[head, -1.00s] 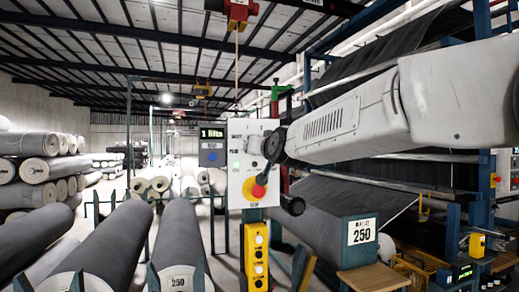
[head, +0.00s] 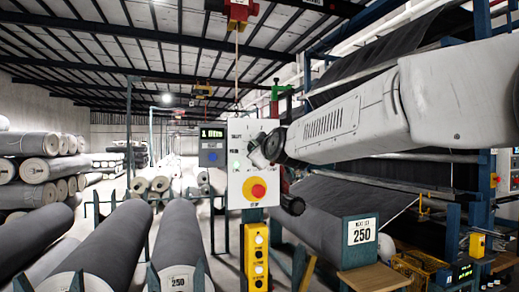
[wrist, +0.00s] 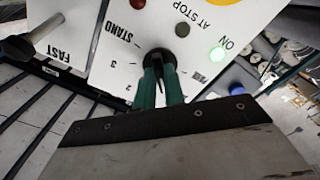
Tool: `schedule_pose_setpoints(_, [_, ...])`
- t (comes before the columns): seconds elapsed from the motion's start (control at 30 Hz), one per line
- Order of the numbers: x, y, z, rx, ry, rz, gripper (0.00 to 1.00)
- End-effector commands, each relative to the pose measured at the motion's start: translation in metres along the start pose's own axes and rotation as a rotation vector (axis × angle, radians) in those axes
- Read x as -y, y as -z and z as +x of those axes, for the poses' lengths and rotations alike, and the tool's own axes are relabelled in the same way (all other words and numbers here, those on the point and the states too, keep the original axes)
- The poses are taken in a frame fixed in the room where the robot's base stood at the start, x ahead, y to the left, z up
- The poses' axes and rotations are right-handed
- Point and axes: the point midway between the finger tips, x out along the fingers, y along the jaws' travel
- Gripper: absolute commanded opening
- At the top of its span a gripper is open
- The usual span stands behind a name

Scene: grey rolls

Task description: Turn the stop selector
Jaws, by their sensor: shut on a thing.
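The stop selector (wrist: 154,55) is a small black knob on the white control panel (wrist: 112,62), with STAND and several numbers printed around it. In the wrist view, my gripper (wrist: 163,76) has its green fingers closed together on the knob, partly hiding it. I cannot tell which mark the knob points to. In the head view, my gripper (head: 262,152) is at the right side of the panel (head: 238,133), and the wrist hides the knob.
A red mushroom button on a yellow disc (head: 258,190) sits low on the panel. A grey lever (wrist: 34,35) sticks out near FAST. A yellow button box (head: 256,250) is below. Grey rolls (head: 100,245) fill the left floor.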

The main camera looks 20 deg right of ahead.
Motion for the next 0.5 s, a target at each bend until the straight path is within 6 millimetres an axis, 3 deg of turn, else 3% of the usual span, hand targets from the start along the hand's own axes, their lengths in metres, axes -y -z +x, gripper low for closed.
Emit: schedule_pose_setpoints(0.5, [0.0015,-0.0015,0.0001,0.003,0.004,-0.257,0.0])
